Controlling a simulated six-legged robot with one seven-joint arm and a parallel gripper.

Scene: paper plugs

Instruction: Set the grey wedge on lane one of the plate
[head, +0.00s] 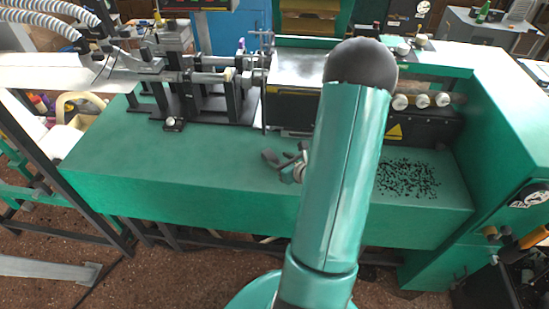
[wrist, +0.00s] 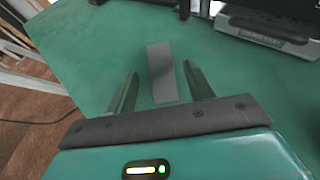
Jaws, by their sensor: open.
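In the wrist view a flat grey block, which looks like the grey wedge (wrist: 161,86), lies on the green bench top. My gripper (wrist: 160,69) is open, with one dark finger on each side of the wedge and a gap visible on both sides. The wedge's far end extends past the fingertips. In the head view my arm hides most of the gripper; small dark grey parts (head: 271,158) show left of it, and I cannot tell whether they are the wedge or my fingers. I cannot make out a plate with marked lanes in either view.
The green bench (head: 180,165) is clear to the left. Black machine fixtures (head: 205,95) stand along its back. Dark scraps (head: 408,179) lie at the right. In the wrist view a metal machine foot (wrist: 268,38) stands at the upper right, and the bench's left edge shows.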

